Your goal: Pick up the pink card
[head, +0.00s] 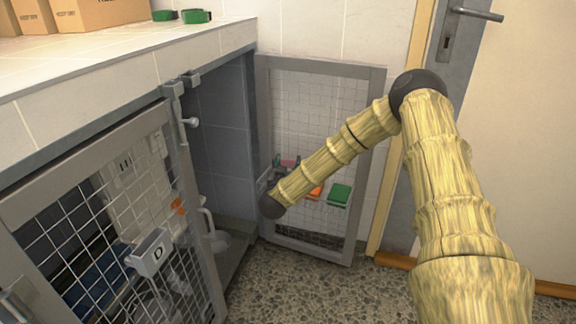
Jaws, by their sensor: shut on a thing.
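The pink card (288,163) shows as a small pink patch in front of the open mesh door, just above the end of my arm. My gripper (284,164) is small and partly hidden by my own wrist. Its dark fingertips show on either side of the pink patch, and it is shut on the pink card. The card's lower part is hidden, and I cannot tell whether it still touches anything behind it.
An orange card (314,192) and a green card (339,195) are at the open mesh door (375,105). Boxes (100,14) and green collars (196,16) lie on the counter (60,75). Speckled floor (300,290) is clear.

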